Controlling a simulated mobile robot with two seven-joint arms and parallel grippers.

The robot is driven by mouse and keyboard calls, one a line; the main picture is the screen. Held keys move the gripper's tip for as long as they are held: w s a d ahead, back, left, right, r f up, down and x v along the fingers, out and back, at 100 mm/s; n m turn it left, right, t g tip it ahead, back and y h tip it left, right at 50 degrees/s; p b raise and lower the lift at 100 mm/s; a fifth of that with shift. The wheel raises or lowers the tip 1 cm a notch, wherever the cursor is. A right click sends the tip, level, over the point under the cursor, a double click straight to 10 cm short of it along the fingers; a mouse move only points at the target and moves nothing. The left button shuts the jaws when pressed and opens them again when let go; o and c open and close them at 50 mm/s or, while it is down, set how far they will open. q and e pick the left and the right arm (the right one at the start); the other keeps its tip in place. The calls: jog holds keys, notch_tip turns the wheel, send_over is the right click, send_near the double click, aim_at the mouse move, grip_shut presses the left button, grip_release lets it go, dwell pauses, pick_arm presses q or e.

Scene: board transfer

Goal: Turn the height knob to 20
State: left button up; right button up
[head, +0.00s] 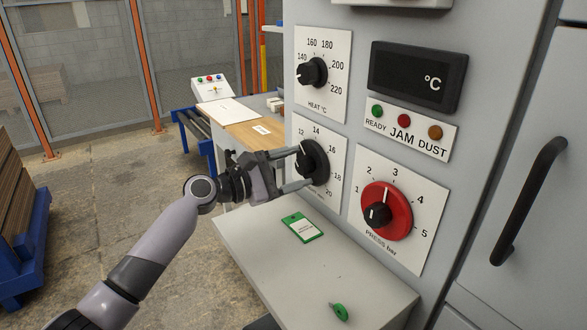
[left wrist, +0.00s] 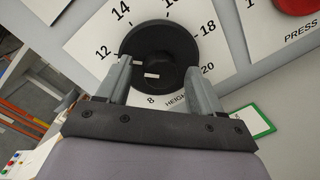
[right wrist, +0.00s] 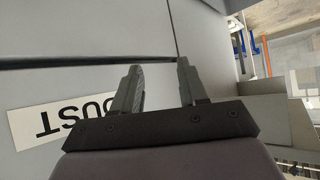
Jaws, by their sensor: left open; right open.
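In the left wrist view the knob (left wrist: 160,45) fills the space ahead of the fingers. My left gripper (head: 303,168) is open, with one finger on either side of the knob's grip; I cannot tell if they touch it. The left gripper (left wrist: 162,82) shows the same. My right gripper (right wrist: 160,85) is open and empty, before a grey panel.
Above is the heat knob (head: 311,73); to the right is the red pressure knob (head: 387,211). A grey shelf (head: 270,255) below holds a green-edged tag (head: 303,228) and a small green item (head: 339,311). A black door handle (head: 530,200) stands out at the right.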

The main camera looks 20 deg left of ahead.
pick_arm(q)
jog(key=c, duration=1.1)
jog(key=shift+o, duration=0.2)
